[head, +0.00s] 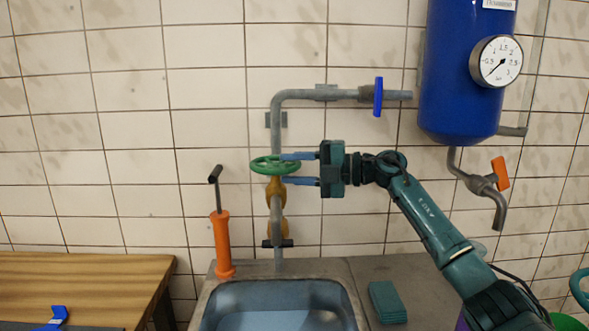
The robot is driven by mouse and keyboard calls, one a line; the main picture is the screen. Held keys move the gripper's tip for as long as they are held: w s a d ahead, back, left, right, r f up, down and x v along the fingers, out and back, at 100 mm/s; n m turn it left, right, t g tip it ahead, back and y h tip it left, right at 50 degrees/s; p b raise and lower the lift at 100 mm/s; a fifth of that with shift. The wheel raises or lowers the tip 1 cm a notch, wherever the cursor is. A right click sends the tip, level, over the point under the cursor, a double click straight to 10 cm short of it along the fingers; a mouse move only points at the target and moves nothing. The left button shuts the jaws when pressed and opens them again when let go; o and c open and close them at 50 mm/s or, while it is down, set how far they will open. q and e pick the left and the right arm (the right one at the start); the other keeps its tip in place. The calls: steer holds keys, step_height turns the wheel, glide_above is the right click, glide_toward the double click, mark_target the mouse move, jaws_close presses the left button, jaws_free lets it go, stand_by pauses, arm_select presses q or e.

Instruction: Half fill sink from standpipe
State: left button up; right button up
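The grey standpipe (277,140) runs down the tiled wall to the back of the sink (357,308). A green handwheel (262,168) sits on its yellow valve body (276,190). My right gripper (284,169) is at the wheel's right side, its two blue fingers apart, one at rim height and one lower beside the valve body. Whether they touch the wheel or valve is hard to tell. The sink's inside looks blue with a paler area at the bottom; I cannot tell the water level, and its front is cut off. My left gripper is not in view.
An orange hand pump (222,245) stands left of the standpipe. A blue wheel (378,97) is on the upper pipe. A blue tank (455,75) with a gauge (496,61) and orange-handled tap (500,172) hangs right. Green cloths (387,302) lie beside the sink; a wooden table (90,275) stands left.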

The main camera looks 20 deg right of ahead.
steer(key=b+v, duration=0.2)
steer(key=v, duration=1.1)
stand_by(1.0)
steer(key=shift+b, duration=0.3)
